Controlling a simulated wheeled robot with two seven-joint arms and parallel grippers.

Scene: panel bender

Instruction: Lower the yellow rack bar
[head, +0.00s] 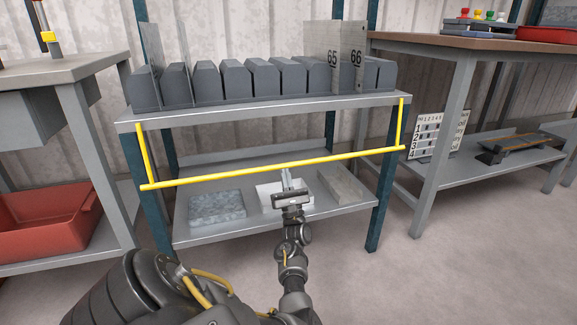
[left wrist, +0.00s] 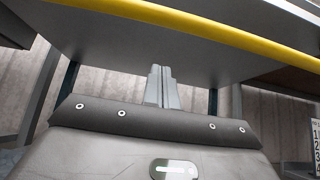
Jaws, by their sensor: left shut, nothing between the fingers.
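The yellow rack bar (head: 240,172) is a thin U-shaped frame on the front of the grey rack. Its side arms (head: 143,155) run down from the upper shelf's front edge, and its long bar crosses in front of the gap above the lower shelf. My left gripper (head: 287,173) is in front of the rack near the bar's middle, its fingertips just below the bar in the picture. In the left wrist view the fingers (left wrist: 161,75) are together and empty, and the bar (left wrist: 190,20) crosses beyond their tips, with a visible gap. My right gripper is not in view.
The upper shelf (head: 240,108) holds a row of dark grey blocks and upright plates marked 65 and 66. The lower shelf (head: 240,232) holds several flat pieces. A red bin (head: 45,222) is on the left; a workbench (head: 455,42) stands on the right.

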